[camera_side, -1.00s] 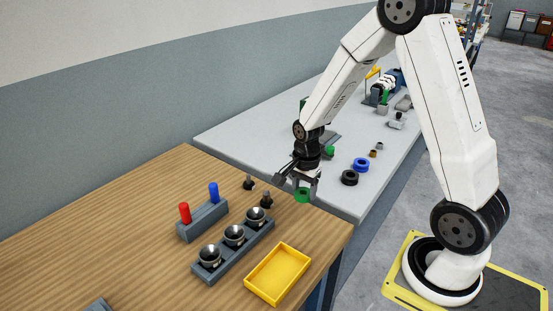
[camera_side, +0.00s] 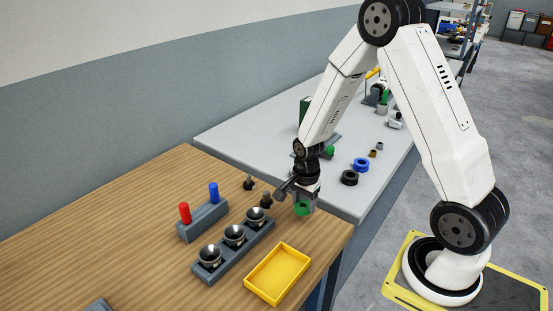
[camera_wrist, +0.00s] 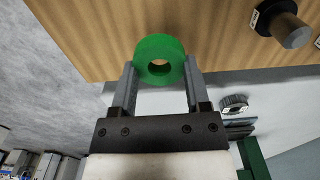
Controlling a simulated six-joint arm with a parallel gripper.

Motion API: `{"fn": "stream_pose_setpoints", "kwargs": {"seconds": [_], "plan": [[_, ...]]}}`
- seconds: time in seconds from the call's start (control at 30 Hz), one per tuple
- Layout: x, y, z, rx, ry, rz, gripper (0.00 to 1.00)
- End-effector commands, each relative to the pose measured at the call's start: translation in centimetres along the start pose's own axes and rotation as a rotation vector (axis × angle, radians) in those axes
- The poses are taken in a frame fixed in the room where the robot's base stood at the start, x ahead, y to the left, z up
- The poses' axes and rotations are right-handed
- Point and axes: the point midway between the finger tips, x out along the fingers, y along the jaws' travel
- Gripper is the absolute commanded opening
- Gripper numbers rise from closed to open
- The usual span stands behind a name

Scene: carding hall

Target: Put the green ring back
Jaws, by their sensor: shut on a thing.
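My gripper (camera_side: 303,203) is shut on the green ring (camera_side: 302,210) above the right-hand back part of the wooden table. In the wrist view the green ring (camera_wrist: 160,46) sits between the two fingertips, with its hole showing. Two short dark pegs on square bases stand left of the gripper in the side view, one farther back (camera_side: 249,183) and one nearer (camera_side: 266,200). One dark peg (camera_wrist: 285,28) shows at the upper right of the wrist view, apart from the ring.
A grey block (camera_side: 243,252) holds several shiny cups. A rack (camera_side: 203,222) with a red and a blue peg stands left, an empty yellow tray (camera_side: 278,273) in front. Black (camera_side: 349,178) and blue (camera_side: 361,165) rings lie on the grey table (camera_side: 240,132) behind.

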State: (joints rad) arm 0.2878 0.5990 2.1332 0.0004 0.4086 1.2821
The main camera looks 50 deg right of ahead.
Motion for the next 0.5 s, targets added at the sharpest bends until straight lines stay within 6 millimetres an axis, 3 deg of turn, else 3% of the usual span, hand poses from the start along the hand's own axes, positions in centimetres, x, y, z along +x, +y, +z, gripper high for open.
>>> {"fn": "stream_pose_setpoints", "kwargs": {"seconds": [0.5], "plan": [[3.4,0.0,0.0,0.000,0.000,0.000,0.00]]}}
